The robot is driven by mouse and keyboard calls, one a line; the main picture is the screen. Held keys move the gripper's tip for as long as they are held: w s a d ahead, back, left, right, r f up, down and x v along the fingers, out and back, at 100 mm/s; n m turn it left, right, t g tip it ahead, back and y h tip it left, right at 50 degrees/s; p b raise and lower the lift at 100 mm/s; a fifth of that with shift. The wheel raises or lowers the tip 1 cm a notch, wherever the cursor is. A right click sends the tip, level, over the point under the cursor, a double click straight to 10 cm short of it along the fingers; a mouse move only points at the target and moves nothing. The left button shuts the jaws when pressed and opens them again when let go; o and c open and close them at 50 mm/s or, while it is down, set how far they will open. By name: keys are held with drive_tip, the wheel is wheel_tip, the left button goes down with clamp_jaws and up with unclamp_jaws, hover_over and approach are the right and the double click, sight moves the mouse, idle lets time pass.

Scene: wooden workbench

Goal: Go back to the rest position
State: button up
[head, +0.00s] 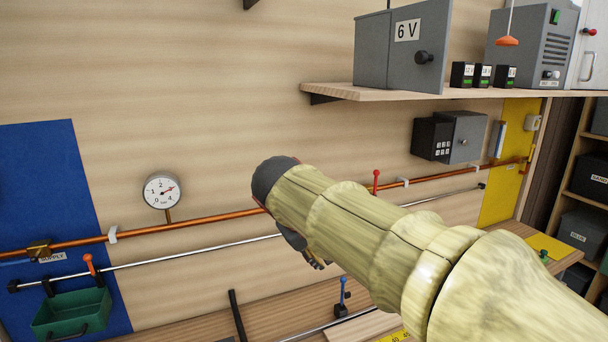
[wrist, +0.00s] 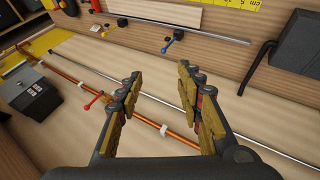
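My gripper (wrist: 158,85) shows in the wrist view with its two fingers spread apart and nothing between them. In the head view my arm reaches in from the lower right, and my gripper (head: 308,252) hangs below its dark end, mostly hidden behind the arm. The fingers are in front of the wall with the copper pipe (wrist: 178,135) and the steel rod (wrist: 160,98) beyond them. No contact with either shows.
A shelf (head: 400,92) with a grey 6 V box (head: 405,50) juts out above my arm. A pressure gauge (head: 162,191), a red-handled valve (head: 376,181) and a green bin (head: 72,314) are along the wall. A blue-handled valve (head: 342,295) stands on the bench below.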

drive_tip(key=s+d+f+m+g+y, duration=0.15)
drive_tip(key=s+d+f, duration=0.35)
drive_tip(key=s+f, duration=0.5)
drive_tip(key=s+d+f+m+g+y, duration=0.15)
drive_tip(key=s+d+f+y, duration=0.35)
drive_tip(key=s, duration=0.9)
drive_tip(key=s+d+m+t+h, duration=0.1)
drive_tip(key=s+d+m+h, duration=0.1)
drive_tip(key=s+d+h, duration=0.1)
drive_tip(key=shift+s+d+m+t, duration=0.3)
drive_tip(key=shift+s+d+t, duration=0.1)
drive_tip(key=shift+s+d, duration=0.4)
drive_tip(key=shift+s, duration=0.1)
